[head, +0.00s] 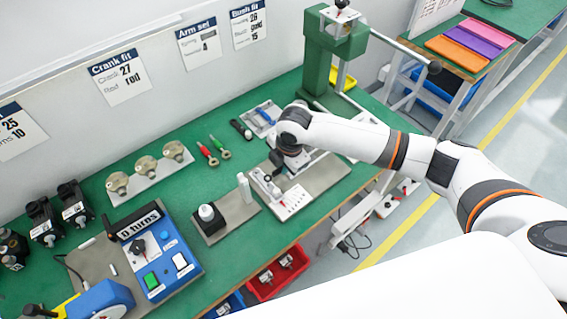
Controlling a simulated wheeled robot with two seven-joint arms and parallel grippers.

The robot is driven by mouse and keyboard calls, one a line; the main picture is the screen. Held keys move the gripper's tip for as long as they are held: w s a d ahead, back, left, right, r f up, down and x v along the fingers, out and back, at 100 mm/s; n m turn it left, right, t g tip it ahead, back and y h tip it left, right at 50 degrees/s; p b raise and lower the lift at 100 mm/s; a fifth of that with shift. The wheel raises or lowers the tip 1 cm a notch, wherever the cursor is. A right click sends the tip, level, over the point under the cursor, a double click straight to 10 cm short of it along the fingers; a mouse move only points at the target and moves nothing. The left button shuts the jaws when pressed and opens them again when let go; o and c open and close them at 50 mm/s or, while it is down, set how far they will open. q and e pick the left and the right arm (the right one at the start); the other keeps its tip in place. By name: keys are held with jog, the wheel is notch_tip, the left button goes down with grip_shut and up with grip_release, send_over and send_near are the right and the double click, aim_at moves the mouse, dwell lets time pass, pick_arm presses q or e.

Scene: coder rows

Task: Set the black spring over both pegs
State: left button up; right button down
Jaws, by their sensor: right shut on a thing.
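My right gripper (279,170) reaches in from the right and points down over the bench, just above a white fixture (290,206). It is shut on a small dark thing that I take to be the black spring; the wrist and fingers largely hide it. The fixture stands on a grey plate and has small raised parts at its far end, close under the gripper. The two pegs are too small and too covered to make out, so I cannot tell whether the spring touches them. My left gripper is not in view.
A blue control box (165,258) is at the front left. A green press (322,62) stands at the back. Red bin (278,275) hangs below the front edge.

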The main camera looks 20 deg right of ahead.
jog(key=shift+f+p, duration=0.5)
jog(key=shift+f, duration=0.75)
dwell(1.7)
jog(key=shift+f, duration=0.25)
jog(key=shift+f, duration=0.25)
dwell(0.5)
jog(key=c, duration=1.3)
grip_release()
notch_tip(320, 180, up, 12)
jog(key=s, duration=0.2)
jog(key=shift+d, duration=0.4)
jog(key=shift+s+f, duration=0.1)
